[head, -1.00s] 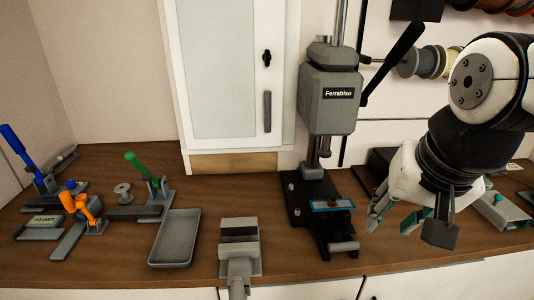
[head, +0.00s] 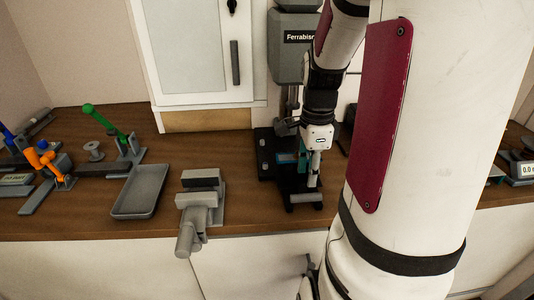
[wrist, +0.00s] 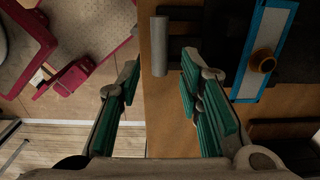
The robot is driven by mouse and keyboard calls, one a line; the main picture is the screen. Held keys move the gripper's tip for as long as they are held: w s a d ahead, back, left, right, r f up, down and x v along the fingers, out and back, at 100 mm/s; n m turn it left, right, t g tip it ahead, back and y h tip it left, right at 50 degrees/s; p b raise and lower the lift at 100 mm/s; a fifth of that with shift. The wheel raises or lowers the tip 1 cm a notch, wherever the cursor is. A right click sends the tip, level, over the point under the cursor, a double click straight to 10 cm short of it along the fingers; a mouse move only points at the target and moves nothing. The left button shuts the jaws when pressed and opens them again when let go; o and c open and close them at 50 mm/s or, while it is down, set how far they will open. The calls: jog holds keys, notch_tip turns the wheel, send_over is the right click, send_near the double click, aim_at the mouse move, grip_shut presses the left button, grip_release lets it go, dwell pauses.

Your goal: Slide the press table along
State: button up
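The grey press labelled Ferrabiso (head: 292,60) stands at the back, its black base (head: 266,160) on the wooden counter. A grey bar handle (head: 306,198) sits at the front of its table. In the wrist view the handle (wrist: 159,45) appears between my fingertips, joined to a dark bracket; I cannot tell whether they are level with it. A blue-framed plate (wrist: 246,55) with a bronze knob (wrist: 262,61) lies right of the fingers. My gripper (wrist: 160,64) is open, fingers apart on both sides of the handle. In the head view my gripper (head: 312,170) covers much of the table.
A grey vise (head: 200,195) stands left of the press at the counter's front edge. Farther left are a grey tray (head: 141,190), a green-handled clamp (head: 105,122) and an orange clamp (head: 45,160).

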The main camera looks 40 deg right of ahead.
aim_at(307, 196)
notch_tip(307, 196, down, 8)
jog(key=b, duration=0.4)
jog(key=shift+a+r, duration=0.1)
jog(key=shift+r, duration=0.1)
jog(key=shift+s+a+f, duration=0.1)
jog(key=shift+s, duration=0.1)
jog(key=c, duration=0.7)
jog(key=shift+o, duration=0.2)
